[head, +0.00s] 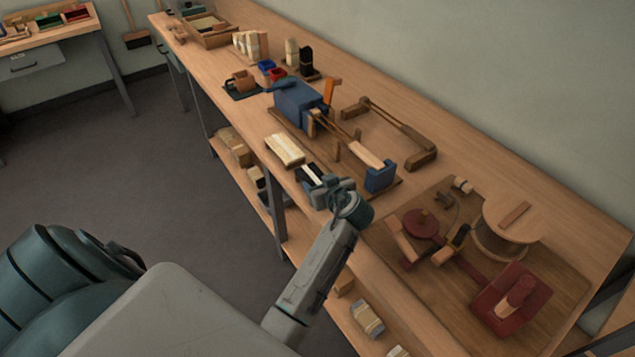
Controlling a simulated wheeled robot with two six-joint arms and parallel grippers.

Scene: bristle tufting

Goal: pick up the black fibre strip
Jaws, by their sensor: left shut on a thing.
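My left gripper (325,190) is over the front edge of the long workbench. Its jaws are shut at a small dark piece (305,181), which looks like the black fibre strip. The gripper hides part of this piece. A narrow white strip (310,172) shows right beside it. Whether the dark piece is clear of the bench top is too small to tell. My right gripper is not in view.
A pale fibre bundle (284,150) lies just beyond the gripper. A blue machine (297,102) with a blue end block (380,177) stands behind. To the right, a wooden board (400,262) carries red parts and a round wooden spool (512,221). An upright black bundle (306,60) stands farther back.

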